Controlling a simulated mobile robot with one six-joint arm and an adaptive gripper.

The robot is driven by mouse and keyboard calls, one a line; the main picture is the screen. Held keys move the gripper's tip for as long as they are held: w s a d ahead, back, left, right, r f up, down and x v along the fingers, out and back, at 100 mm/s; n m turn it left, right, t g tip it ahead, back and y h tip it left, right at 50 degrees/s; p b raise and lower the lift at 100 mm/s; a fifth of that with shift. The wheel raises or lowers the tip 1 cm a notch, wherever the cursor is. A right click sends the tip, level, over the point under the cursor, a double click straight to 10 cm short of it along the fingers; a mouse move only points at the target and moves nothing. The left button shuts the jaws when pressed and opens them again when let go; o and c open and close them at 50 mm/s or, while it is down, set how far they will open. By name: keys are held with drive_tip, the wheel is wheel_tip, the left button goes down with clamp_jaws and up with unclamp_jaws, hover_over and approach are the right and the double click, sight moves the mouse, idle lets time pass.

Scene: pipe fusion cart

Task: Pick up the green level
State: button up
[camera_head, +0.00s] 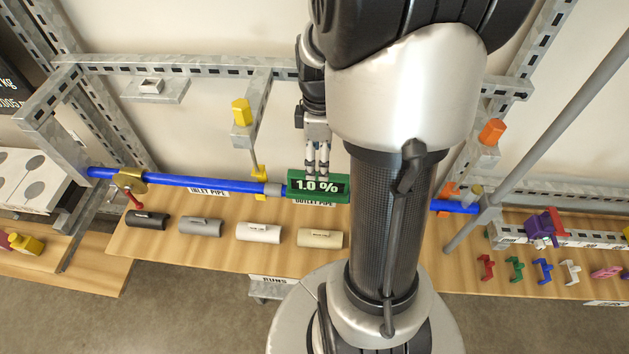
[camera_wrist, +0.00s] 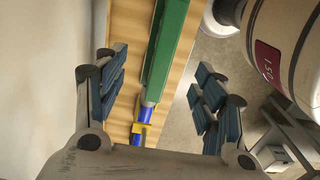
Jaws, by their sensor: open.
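The green level (camera_head: 320,187) shows "1.0 %" on its dark display and sits on the blue pipe (camera_head: 220,184) near the middle of the head view. In the wrist view the green level (camera_wrist: 166,50) runs lengthwise between my fingers, with the blue pipe (camera_wrist: 147,113) below it. My gripper (camera_head: 317,172) is just behind and above the level in the head view. In the wrist view my gripper (camera_wrist: 160,95) is open, with its blue-padded fingers well apart on either side of the level. I cannot tell whether a finger touches it.
Black, grey, white and cream cylinders (camera_head: 258,232) lie on the wooden shelf (camera_head: 180,250) in front. A yellow clamp (camera_head: 260,176) and grey coupling (camera_head: 274,189) are left of the level. Several coloured clips (camera_head: 515,269) lie at right. Metal rails (camera_head: 190,65) frame the back.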

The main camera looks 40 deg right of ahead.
sight(318, 174)
wheel_tip(318, 174, down, 6)
drive_tip(key=shift+f+b, duration=0.1)
drive_tip(key=shift+b, duration=0.35)
wheel_tip(318, 174, down, 5)
drive_tip(key=shift+a+b, duration=0.15)
drive_tip(key=shift+b, duration=0.4)
drive_tip(key=shift+s, duration=0.1)
drive_tip(key=shift+c, duration=0.5)
drive_tip(key=c, duration=1.3)
drive_tip(key=shift+o, duration=0.2)
